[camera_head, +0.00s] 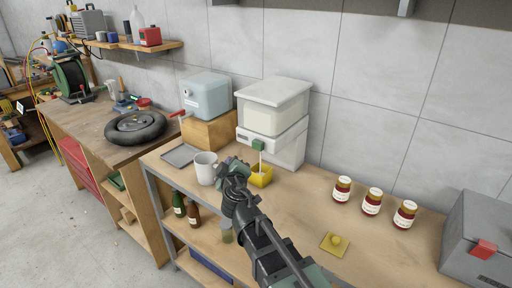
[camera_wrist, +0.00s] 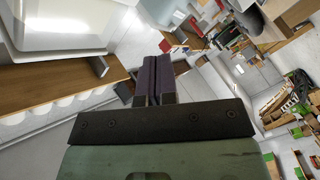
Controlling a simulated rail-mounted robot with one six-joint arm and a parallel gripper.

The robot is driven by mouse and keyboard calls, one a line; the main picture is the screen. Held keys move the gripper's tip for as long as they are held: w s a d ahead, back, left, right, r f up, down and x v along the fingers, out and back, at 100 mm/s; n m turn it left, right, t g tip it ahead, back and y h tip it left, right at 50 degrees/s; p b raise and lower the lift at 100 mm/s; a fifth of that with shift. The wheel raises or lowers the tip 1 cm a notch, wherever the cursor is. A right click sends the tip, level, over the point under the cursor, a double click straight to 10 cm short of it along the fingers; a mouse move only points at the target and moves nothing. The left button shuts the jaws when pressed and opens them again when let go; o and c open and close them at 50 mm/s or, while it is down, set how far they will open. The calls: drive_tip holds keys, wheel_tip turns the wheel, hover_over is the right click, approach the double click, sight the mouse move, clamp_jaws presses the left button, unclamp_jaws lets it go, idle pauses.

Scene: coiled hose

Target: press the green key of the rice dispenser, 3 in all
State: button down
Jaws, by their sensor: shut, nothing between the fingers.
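The rice dispenser (camera_head: 272,118) is a white box with a lid and a clear hopper, standing on the bench against the wall. My gripper (camera_head: 238,166) is just left of the yellow container, lower in the picture than the key. Its fingers (camera_wrist: 157,70) are shut and empty in the wrist view. Contact with the key is not visible.
A white mug (camera_head: 205,167) stands close left of my gripper, with a grey tray (camera_head: 180,155) beyond. A pale blue dispenser (camera_head: 206,96) sits on a wooden block. Several jars, a yellow pad (camera_head: 334,243) and a grey box (camera_head: 478,240) are to the right.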

sight(253, 148)
drive_tip(key=shift+a, duration=0.1)
drive_tip(key=w+d, duration=0.5)
drive_tip(key=w, duration=0.2)
drive_tip(key=shift+d, duration=0.15)
idle(0.4)
idle(1.8)
drive_tip(key=shift+w+d, duration=0.25)
drive_tip(key=shift+w, duration=0.1)
drive_tip(key=shift+w+d, duration=0.5)
drive_tip(key=shift+w, duration=0.1)
idle(1.0)
drive_tip(key=shift+s+a, duration=0.7)
drive_tip(key=shift+s, duration=0.25)
